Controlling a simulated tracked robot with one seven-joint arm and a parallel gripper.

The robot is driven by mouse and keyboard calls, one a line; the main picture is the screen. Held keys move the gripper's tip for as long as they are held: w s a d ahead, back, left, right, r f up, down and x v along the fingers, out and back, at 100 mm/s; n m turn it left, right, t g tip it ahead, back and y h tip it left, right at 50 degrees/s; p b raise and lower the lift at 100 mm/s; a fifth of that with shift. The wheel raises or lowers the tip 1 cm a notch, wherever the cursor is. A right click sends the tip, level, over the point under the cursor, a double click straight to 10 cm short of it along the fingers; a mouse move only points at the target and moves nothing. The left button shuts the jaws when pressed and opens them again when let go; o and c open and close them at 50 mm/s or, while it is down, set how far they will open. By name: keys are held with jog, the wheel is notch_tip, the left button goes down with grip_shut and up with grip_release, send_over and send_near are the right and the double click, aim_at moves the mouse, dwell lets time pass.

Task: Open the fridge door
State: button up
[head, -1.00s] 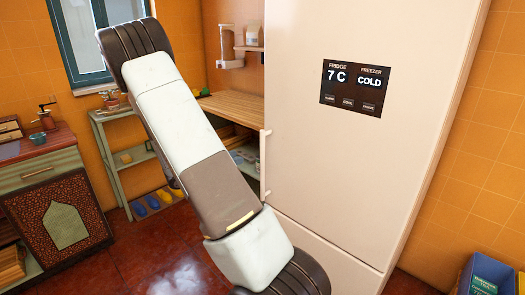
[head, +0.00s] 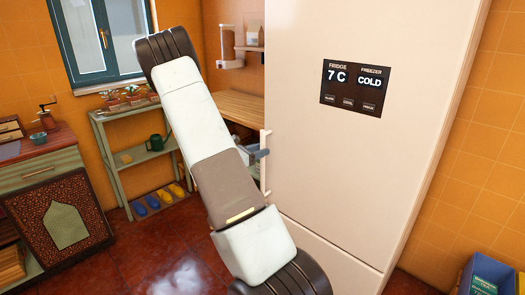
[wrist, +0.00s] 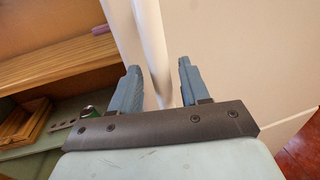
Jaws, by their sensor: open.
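The fridge (head: 350,170) is tall and cream, with a dark display panel reading 7 C and COLD. Its upper door (head: 320,40) looks shut. The upright handle (head: 268,145) runs along the door's left edge. My gripper (head: 262,153) shows at the handle in the head view, partly hidden behind my arm. In the wrist view, my gripper (wrist: 158,80) has its two blue fingers apart, one on each side of the pale handle bar (wrist: 154,45). The bar passes between the fingers, and I see no clear contact with either one.
A wooden-topped shelf (head: 245,108) stands left of the fridge, behind my arm. A blue bin (head: 487,272) is at the lower right. Red floor (head: 130,245) is clear at the front left.

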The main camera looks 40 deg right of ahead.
jog(key=shift+s+d, duration=0.1)
jog(key=shift+d, duration=0.7)
grip_shut()
